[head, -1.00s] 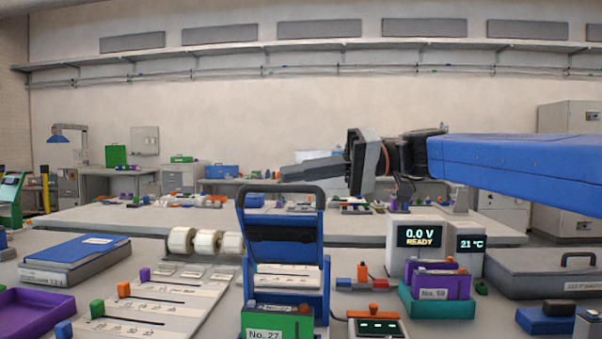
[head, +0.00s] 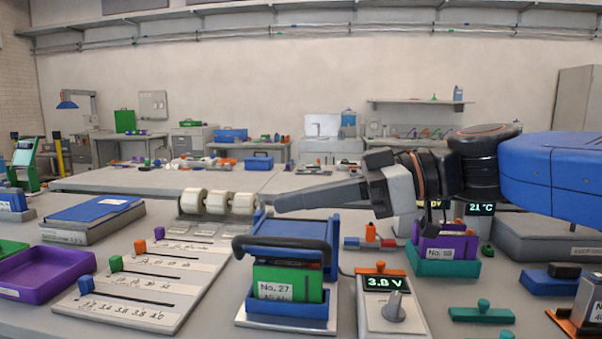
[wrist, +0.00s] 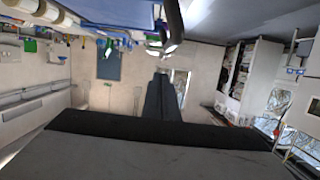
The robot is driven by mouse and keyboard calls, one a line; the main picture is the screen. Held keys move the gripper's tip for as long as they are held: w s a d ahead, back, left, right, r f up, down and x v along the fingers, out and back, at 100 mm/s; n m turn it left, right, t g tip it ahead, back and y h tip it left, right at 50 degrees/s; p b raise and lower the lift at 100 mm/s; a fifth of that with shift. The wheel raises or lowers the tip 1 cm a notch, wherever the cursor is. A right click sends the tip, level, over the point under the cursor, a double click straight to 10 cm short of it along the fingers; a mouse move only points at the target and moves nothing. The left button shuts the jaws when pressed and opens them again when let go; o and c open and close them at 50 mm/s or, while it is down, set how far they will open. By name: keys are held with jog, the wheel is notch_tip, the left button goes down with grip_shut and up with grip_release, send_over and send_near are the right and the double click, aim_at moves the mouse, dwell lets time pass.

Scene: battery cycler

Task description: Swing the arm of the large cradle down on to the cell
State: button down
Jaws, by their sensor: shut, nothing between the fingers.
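The large cradle (head: 325,322) is a blue frame near the front middle of the table in the head view. It holds a green cell (head: 285,275) labelled No. 27. The cradle's blue arm (head: 295,232) is swung down over the cell's top, with its black handle (head: 300,247) across the cell's upper front. My gripper (head: 280,207) is shut and empty, just above and behind the arm; I cannot tell whether it touches. In the wrist view my closed dark fingers (wrist: 163,95) point away, and a dark curved bar shows at the top.
A grey unit (head: 392,308) reading 3.8 V stands right of the cradle. A purple cell (head: 450,245) sits in a teal holder (head: 445,267) behind it. A slider board (head: 150,280) and purple tray (head: 50,275) lie left. White rolls (head: 217,202) stand behind.

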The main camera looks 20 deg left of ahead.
aim_at(297, 242)
jog(key=shift+s+d+f, duration=0.1)
jog(key=shift+s+f, duration=0.25)
jog(key=shift+f, duration=0.1)
jog(key=shift+s+d+f, duration=0.1)
jog(key=shift+s+f, duration=0.15)
jog(key=shift+f, duration=0.35)
jog(key=shift+s+f, duration=0.2)
jog(key=shift+f, duration=0.35)
